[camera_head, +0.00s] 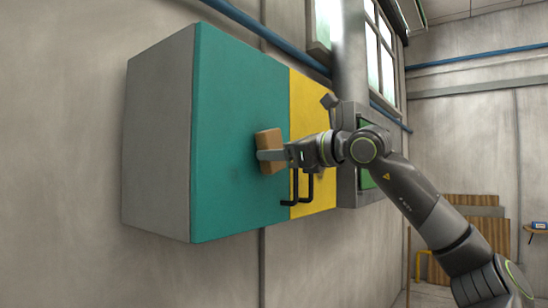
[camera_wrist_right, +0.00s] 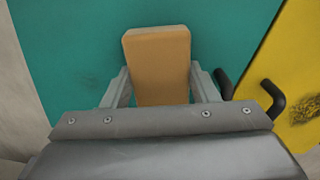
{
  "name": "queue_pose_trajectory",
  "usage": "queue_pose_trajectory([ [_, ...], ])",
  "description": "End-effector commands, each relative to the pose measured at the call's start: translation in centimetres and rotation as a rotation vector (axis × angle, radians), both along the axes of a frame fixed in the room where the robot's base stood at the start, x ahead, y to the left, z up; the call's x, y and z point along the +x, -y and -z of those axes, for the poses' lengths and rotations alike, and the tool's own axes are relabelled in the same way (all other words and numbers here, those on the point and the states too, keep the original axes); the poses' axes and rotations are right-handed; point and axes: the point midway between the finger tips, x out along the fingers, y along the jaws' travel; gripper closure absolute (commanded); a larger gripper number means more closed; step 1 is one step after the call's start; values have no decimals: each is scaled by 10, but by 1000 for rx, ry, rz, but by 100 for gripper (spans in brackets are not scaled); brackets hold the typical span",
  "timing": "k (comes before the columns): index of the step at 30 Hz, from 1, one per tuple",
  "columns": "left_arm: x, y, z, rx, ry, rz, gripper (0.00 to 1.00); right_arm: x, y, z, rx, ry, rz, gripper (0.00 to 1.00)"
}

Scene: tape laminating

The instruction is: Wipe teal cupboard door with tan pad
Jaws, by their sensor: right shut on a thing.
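The teal cupboard door (camera_head: 232,130) is the left door of a grey wall cupboard, and it is closed. It also fills much of the right wrist view (camera_wrist_right: 75,50). The tan pad (camera_head: 267,138) is at the right part of the teal door, left of the handles. My right gripper (camera_head: 268,155) is shut on the pad, with a finger on each side of it in the right wrist view (camera_wrist_right: 158,85). The pad is at or very near the door surface; I cannot tell whether it touches. Faint dark marks show on the teal door. My left gripper is not in view.
A yellow door (camera_head: 308,199) with a dark smudge adjoins the teal door. Black handles (camera_head: 296,187) stick out near the seam, close to the right of my gripper. A grey box (camera_head: 347,190) is right of the cupboard. The teal door's left part is clear.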

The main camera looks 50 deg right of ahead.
Motion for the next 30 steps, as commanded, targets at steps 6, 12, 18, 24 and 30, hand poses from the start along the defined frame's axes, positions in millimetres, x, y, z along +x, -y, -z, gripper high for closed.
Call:
queue_pose_trajectory([
  [6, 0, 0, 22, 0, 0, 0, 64, -23, 2, 3, -1, 3, 2, 64],
  [12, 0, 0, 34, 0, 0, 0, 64, -41, 3, 3, -1, 1, 1, 64],
  [18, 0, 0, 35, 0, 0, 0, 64, -46, 4, 1, 0, 0, -1, 64],
  [24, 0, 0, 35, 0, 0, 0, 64, -46, 4, 0, 0, 0, 0, 64],
  [30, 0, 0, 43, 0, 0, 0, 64, -56, 5, 2, -1, 2, 2, 64],
])
